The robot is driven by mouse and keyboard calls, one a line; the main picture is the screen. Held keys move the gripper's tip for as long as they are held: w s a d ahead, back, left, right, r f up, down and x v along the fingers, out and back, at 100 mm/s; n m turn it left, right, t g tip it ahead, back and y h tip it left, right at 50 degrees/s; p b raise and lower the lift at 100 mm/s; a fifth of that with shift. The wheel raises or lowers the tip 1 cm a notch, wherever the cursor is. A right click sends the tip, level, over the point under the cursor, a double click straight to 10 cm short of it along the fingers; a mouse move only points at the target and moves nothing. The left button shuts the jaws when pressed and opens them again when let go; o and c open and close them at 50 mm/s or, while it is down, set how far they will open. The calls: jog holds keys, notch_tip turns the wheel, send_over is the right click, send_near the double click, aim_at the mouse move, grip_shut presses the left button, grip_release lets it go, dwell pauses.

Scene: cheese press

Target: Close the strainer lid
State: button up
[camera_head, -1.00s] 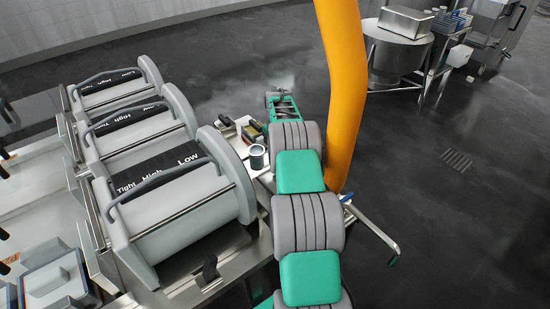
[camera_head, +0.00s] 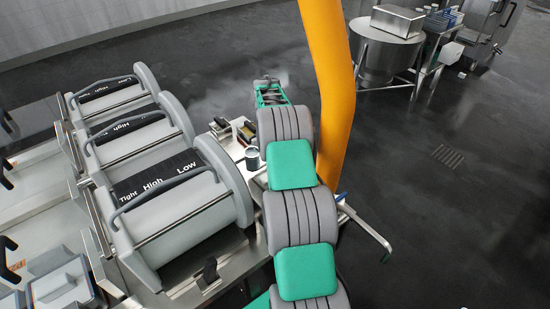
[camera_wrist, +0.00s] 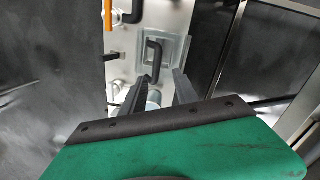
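No part in the head view can be surely named as the strainer lid. In the wrist view a pale square plate with a black handle (camera_wrist: 153,56) lies on a steel surface, just beyond the fingers; it may be the lid. My gripper (camera_wrist: 161,88) has its two dark fingers apart, with a visible gap between them and nothing clearly held. In the head view my arm reaches away past the right side of the grey units, and its far end (camera_head: 268,84) is small, so finger detail is unclear there.
Several grey rounded units with black handles, the nearest (camera_head: 175,215) marked Tight, High and Low, stand left of my arm. A small cup (camera_head: 249,157) stands on the steel shelf beside it. A thick orange column (camera_head: 330,90) rises to the right. The dark floor (camera_head: 450,220) farther right is mostly clear.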

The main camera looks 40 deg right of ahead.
jog(key=m, duration=0.4)
jog(key=shift+w+d+f, duration=0.1)
jog(key=shift+w+d, duration=0.1)
jog(key=f, duration=0.7)
jog(key=shift+d+f, duration=0.25)
jog(key=shift+d, duration=0.05)
grip_shut()
dwell(0.7)
